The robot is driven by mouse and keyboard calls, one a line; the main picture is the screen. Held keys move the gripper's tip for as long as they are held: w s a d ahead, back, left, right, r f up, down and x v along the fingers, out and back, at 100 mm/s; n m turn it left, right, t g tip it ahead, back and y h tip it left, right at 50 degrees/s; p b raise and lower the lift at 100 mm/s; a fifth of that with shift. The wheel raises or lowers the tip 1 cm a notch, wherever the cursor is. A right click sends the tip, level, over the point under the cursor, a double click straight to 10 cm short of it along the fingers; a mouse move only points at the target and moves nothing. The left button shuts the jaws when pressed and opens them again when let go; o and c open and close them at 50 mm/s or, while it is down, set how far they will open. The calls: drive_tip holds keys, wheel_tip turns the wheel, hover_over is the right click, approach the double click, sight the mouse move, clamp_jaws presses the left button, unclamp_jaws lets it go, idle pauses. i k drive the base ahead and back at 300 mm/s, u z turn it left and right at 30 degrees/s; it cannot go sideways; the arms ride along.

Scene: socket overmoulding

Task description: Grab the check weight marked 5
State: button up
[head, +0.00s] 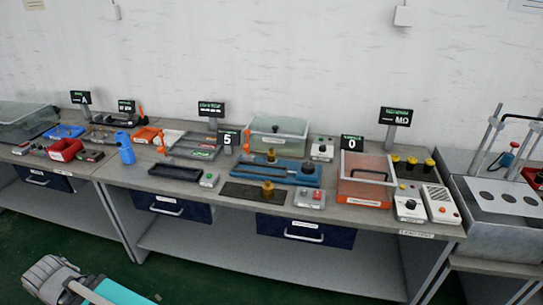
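A brass weight-like piece (268,188) with a knob top stands upright on a dark mat (240,193) near the front of the middle bench. A black display (229,138) showing 5 stands behind and left of the fixture. My gripper's fingers are not in view; grey and teal parts, probably mine, show at bottom left.
Green floor (190,275) in front looks clear.

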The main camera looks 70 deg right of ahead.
sight(270, 155)
drive_tip(key=z, duration=0.1)
drive_tip(key=k, duration=1.3)
drive_tip(key=z, duration=1.95)
drive_tip(key=i, duration=0.45)
drive_tip(key=z, duration=0.05)
